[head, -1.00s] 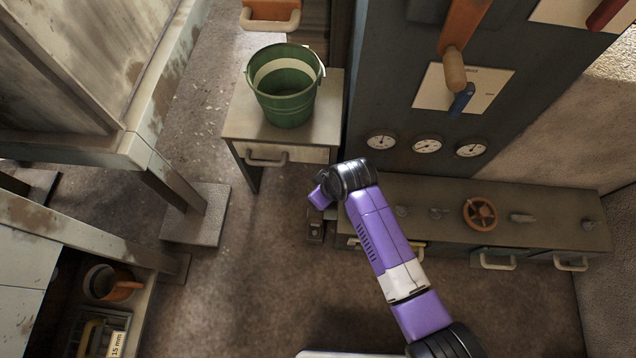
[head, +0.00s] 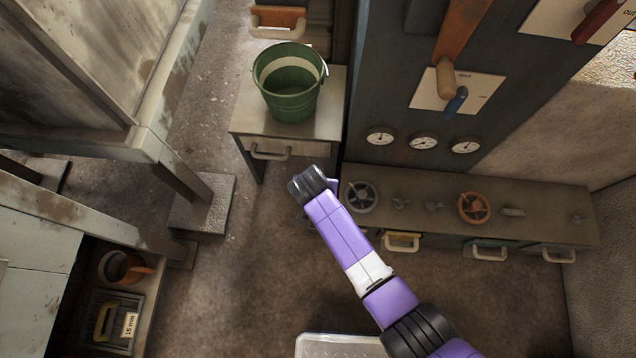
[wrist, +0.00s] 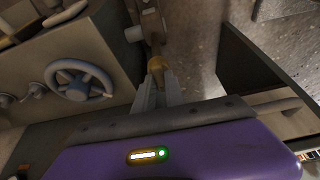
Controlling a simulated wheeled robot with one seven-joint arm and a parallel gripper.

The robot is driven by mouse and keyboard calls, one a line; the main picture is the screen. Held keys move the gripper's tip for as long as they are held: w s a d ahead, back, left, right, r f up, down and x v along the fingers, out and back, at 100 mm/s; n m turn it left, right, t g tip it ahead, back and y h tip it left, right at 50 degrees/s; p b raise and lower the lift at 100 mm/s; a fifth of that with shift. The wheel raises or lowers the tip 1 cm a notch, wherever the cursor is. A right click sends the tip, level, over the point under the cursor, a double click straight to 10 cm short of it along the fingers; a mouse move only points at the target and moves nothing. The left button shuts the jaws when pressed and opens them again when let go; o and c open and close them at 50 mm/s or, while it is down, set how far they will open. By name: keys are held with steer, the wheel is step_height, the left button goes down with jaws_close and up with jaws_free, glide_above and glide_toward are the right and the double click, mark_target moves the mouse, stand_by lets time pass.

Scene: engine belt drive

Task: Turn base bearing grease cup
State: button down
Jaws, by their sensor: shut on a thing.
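A small brass-coloured cup (wrist: 157,64) shows in the wrist view, on a grey fitting (wrist: 150,22) beside the bench with a grey handwheel. I take it for the grease cup. My gripper (wrist: 158,82) is shut on it, with one pale finger on each side. The fingers cover part of the cup, so how far it is turned cannot be told. In the head view my own purple arm hides the cup and the fingers.
A green bucket (head: 290,103) stands on a small cabinet (head: 242,118). A dark panel (wrist: 262,62) is close right in the wrist view.

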steer(key=m+b, duration=0.1)
steer(key=m, duration=0.1)
steer(key=m+h, duration=0.1)
steer(key=m, duration=0.1)
steer(key=shift+a+f+m+g+h+b, duration=0.1)
steer(key=shift+a+m+g+h+b, duration=0.1)
steer(key=shift+m+g+h+b, duration=0.15)
steer(key=m+b, duration=0.1)
steer(key=m, duration=0.1)
steer(key=m+g+h+b, duration=0.1)
steer(key=m, duration=0.1)
steer(key=shift+w+a+m, duration=0.1)
steer(key=shift+w+m, duration=0.05)
steer(key=shift+m, duration=0.1)
steer(key=m+b, duration=0.1)
steer(key=m, duration=0.1)
steer(key=m+g+h+b, duration=0.1)
steer(key=m+b, duration=0.1)
steer(key=shift+w+g, duration=0.1)
steer(key=shift+g, duration=0.15)
steer(key=shift+m+g+b, duration=0.7)
steer(key=shift+m+b, duration=0.45)
steer(key=shift+m, duration=0.95)
steer(key=c, duration=1.4)
jaws_free()
steer(key=shift+h, duration=0.25)
